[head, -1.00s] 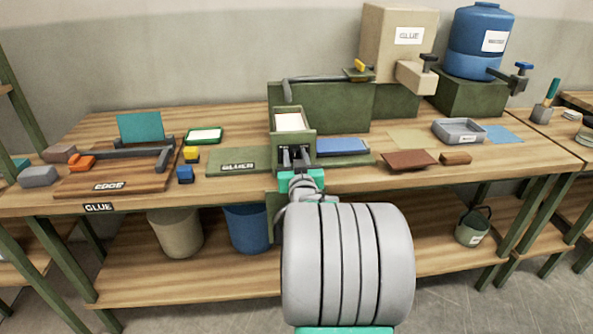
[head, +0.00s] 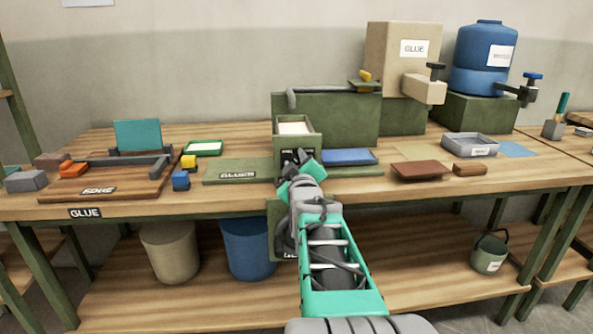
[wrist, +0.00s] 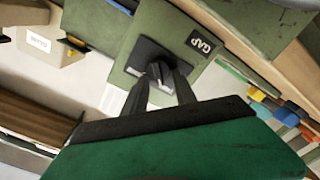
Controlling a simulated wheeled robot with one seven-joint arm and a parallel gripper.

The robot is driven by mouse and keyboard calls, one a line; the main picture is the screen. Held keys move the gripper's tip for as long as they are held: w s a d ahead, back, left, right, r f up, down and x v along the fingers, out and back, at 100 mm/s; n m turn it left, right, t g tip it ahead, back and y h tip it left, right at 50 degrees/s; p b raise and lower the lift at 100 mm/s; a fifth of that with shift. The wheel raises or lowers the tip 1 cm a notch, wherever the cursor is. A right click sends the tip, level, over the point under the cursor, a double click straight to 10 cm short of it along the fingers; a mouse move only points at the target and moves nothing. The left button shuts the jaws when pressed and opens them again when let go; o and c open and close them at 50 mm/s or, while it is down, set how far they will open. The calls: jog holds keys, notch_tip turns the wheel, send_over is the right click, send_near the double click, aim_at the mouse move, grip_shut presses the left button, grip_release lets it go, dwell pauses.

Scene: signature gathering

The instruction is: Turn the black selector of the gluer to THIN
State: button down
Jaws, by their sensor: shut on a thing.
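The green gluer (head: 324,112) stands at the middle of the bench, with an open-topped box holding a pale stack at its front. In the wrist view, its green front panel (wrist: 128,85) appears tilted and carries a GAP label (wrist: 201,44). The black selector (wrist: 147,52) sits on this panel. My gripper (wrist: 161,70) is shut on the selector, its two dark fingers meeting it. In the head view, my gripper (head: 299,168) is at the front of the box and mostly hides the selector. I cannot read the selector's setting.
A wooden EDGE board (head: 120,190) is farther left. A brown piece (head: 420,171) and a grey tray (head: 470,145) lie to the right. The GLUE box (head: 385,60) stands behind.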

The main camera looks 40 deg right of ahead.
dwell(0.4)
jog(key=c, duration=1)
grip_release()
jog(key=v, duration=0.7)
jog(key=shift+s+a, duration=0.25)
jog(key=shift+s, duration=0.05)
